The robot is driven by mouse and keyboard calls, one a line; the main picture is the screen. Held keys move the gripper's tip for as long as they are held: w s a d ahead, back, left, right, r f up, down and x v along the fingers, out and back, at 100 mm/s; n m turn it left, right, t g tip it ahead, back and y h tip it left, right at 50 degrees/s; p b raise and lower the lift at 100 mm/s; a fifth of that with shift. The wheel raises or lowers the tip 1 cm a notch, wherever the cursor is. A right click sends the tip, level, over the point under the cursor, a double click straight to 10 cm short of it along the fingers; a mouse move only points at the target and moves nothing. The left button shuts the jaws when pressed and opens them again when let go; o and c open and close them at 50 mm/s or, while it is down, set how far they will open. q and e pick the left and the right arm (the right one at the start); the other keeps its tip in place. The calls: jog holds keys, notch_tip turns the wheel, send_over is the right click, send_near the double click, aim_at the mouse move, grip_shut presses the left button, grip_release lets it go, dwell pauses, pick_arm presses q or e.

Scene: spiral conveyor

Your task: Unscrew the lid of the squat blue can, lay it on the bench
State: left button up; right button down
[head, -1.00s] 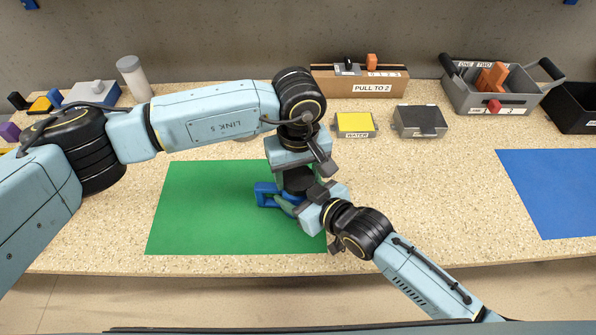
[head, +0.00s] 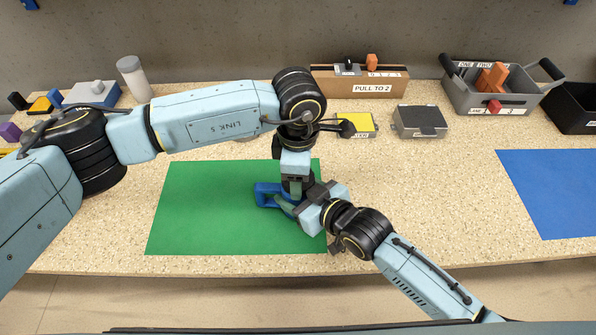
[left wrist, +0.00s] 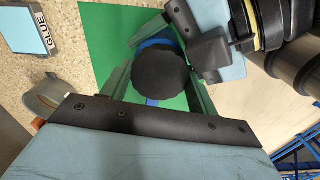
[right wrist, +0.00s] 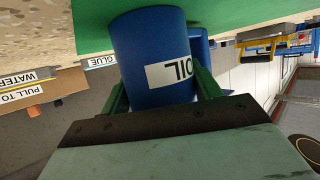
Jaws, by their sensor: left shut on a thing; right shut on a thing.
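The squat blue can (right wrist: 150,40), with a white label reading OIL, stands on the green mat (head: 200,205). A blue handle (head: 265,194) shows at its left in the head view. Its black, ridged lid (left wrist: 160,75) sits between the fingers of my left gripper (head: 295,188), which is shut on it from above. My right gripper (head: 292,206) is shut on the can's body from the lower right; its fingers flank the body in the right wrist view. Most of the can is hidden by my arms in the head view. Whether the lid has lifted is unclear.
Behind the mat are a yellow-topped WATER box (head: 358,122), a dark grey box (head: 420,121) and a PULL TO Z box (head: 370,84). A grey bin (head: 490,100) stands back right. The bench between the mat and the blue mat (head: 555,185) is clear.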

pick_arm(q)
jog(key=o, duration=1.1)
jog(key=shift+r, duration=0.1)
notch_tip(320, 180, up, 4)
jog(key=shift+r, duration=0.15)
jog(key=shift+c, duration=0.5)
jog(key=r+m, duration=0.1)
jog(key=m, duration=0.1)
jog(key=r+m, duration=0.1)
jog(key=shift+m, duration=0.4)
jog(key=m, duration=0.1)
jog(key=r+m, duration=0.1)
jog(key=m, duration=0.1)
jog(key=shift+r+m, duration=0.15)
jog(key=shift+m, duration=0.15)
jog(key=shift+f, duration=3.95)
jog(key=shift+c, duration=0.5)
jog(key=c, duration=0.9)
jog(key=n, duration=0.6)
